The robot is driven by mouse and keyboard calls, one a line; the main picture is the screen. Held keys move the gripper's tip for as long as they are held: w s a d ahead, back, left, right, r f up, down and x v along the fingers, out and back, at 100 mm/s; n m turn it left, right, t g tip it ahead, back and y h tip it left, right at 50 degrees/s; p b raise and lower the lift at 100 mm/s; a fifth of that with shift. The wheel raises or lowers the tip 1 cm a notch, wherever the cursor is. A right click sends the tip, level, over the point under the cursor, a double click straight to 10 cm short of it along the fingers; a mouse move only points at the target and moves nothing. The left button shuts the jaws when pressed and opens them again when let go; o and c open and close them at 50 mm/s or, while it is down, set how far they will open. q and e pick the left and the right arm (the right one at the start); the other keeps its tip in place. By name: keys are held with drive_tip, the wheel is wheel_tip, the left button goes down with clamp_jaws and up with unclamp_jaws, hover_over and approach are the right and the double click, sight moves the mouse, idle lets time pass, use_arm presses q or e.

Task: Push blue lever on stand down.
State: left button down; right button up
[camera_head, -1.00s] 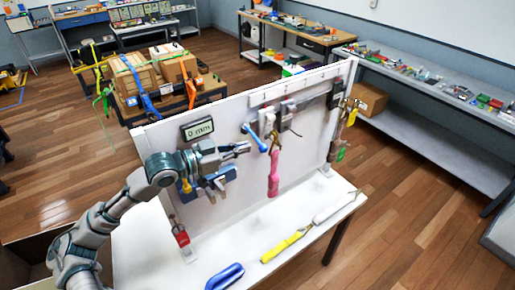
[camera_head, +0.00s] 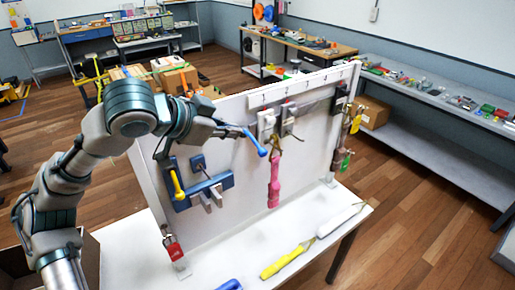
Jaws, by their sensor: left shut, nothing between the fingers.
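The blue lever (camera_head: 256,143) is on the upright white panel stand, tilted with its lower end to the right. My left gripper (camera_head: 236,131) is shut and empty, with its fingertips at the upper left end of the lever. In this view I cannot tell whether they touch it. My left arm comes in from the left and covers the panel's upper left part, including the small display. My right gripper is not in view.
The white panel (camera_head: 235,205) also holds a blue block with a yellow handle (camera_head: 178,184), a pink-handled tool (camera_head: 273,185) and a red tag-like piece (camera_head: 173,250). On the white ledge lie a yellow tool (camera_head: 287,260) and a white tool (camera_head: 340,220).

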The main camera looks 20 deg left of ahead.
sight(257, 146)
use_arm(q)
drive_tip(key=shift+w, duration=0.1)
drive_tip(key=x, duration=0.4)
drive_tip(key=a+f+x, duration=0.1)
drive_tip(key=x, duration=0.3)
drive_tip(key=s+f+x, duration=0.1)
drive_tip(key=x, duration=0.3)
drive_tip(key=shift+w+a+f, duration=0.2)
drive_tip(key=shift+w+f, duration=0.1)
drive_tip(key=shift+f, duration=0.05)
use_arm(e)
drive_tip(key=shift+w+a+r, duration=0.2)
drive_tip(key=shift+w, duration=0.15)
